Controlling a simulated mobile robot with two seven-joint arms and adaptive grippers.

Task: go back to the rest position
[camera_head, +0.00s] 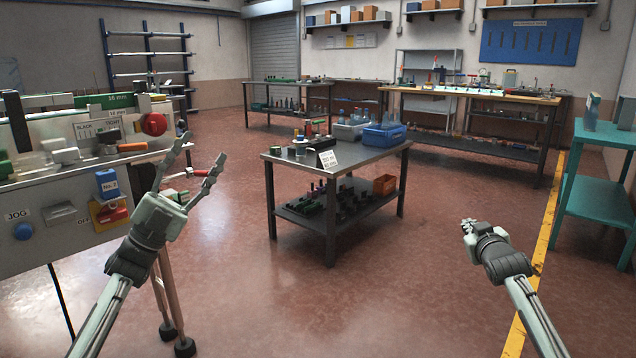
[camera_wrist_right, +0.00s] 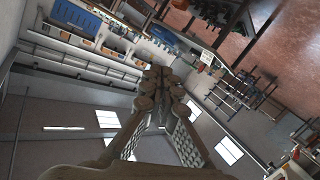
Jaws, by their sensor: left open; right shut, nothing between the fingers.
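My left gripper (camera_head: 196,168) is open and empty in the head view. Its two fingers spread up and to the right, in front of the right side of a grey control panel (camera_head: 60,240). I cannot tell whether it touches the panel. My right gripper (camera_head: 468,226) is shut and empty, over open floor at the right of the head view. It also shows in the right wrist view (camera_wrist_right: 165,78), where its fingers come together with nothing between them.
A dark table (camera_head: 375,157) with a blue bin (camera_head: 384,138) stands mid-room. A teal shelf (camera_head: 592,188) is at the right edge, beyond a yellow floor line (camera_head: 550,226). Workbenches (camera_head: 508,97) line the back. The floor between my arms is clear.

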